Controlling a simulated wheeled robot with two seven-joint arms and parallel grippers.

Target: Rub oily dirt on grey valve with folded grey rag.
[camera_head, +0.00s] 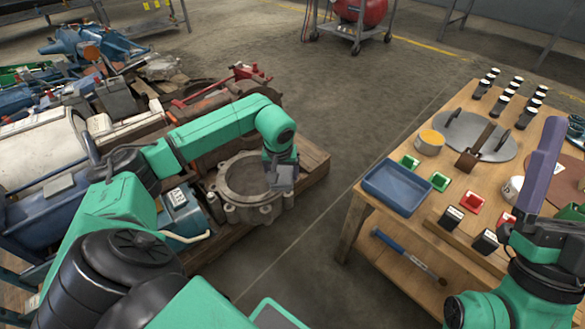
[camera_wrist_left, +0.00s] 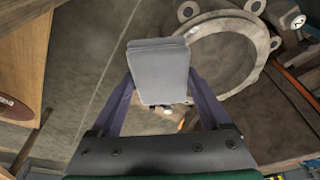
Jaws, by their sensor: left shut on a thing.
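The grey valve (camera_head: 222,190) is a round metal body with a bolted ring flange, lying on the wooden pallet at the middle of the head view. Its ring also shows at the upper right of the left wrist view (camera_wrist_left: 258,66). My left gripper (camera_head: 280,166) is shut on the folded grey rag (camera_wrist_left: 160,72), a flat grey pad. In the head view the rag (camera_head: 282,180) overlaps the right part of the valve's ring; contact cannot be told. Oily dirt is not clearly made out. My right gripper (camera_head: 540,182) is over the workbench, seen side-on.
Scrap machine parts crowd the pallet behind and left of the valve. A blue box (camera_head: 182,214) sits close to the valve's left. The workbench (camera_head: 385,222) at right holds a blue tray (camera_head: 397,187), a tin (camera_head: 429,141) and small blocks. Bare floor lies between pallet and bench.

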